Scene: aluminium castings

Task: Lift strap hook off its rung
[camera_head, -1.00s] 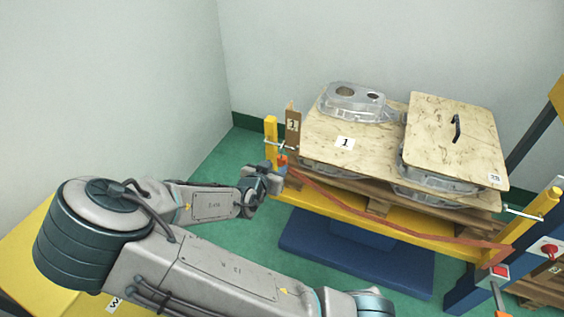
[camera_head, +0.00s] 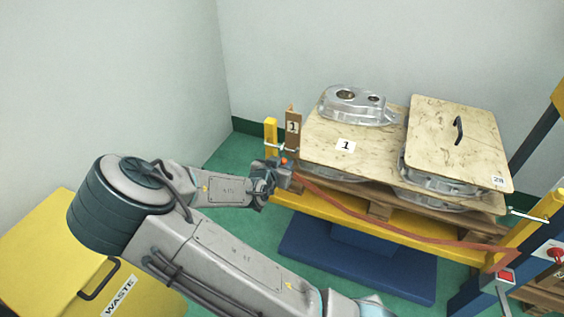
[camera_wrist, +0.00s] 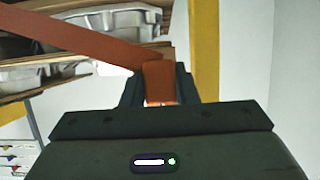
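The orange strap hook (camera_wrist: 160,83) sits between the two dark fingers of my gripper (camera_wrist: 160,90) in the wrist view, with a finger against each side. In the head view, my gripper (camera_head: 278,172) is at the left yellow post (camera_head: 270,132), and a bit of orange shows at its tip. The red-brown strap (camera_head: 375,218) runs from there across the front of the pallet to the right post and sags a little. A thin metal rung (camera_head: 284,147) sticks out of the left post just above the gripper. I cannot tell whether the hook still bears on it.
A pallet with castings (camera_head: 352,107) and plywood sheets (camera_head: 455,140) stands on a yellow and blue lift (camera_head: 355,262). A yellow waste bin (camera_head: 50,255) is at lower left. Green floor is free between.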

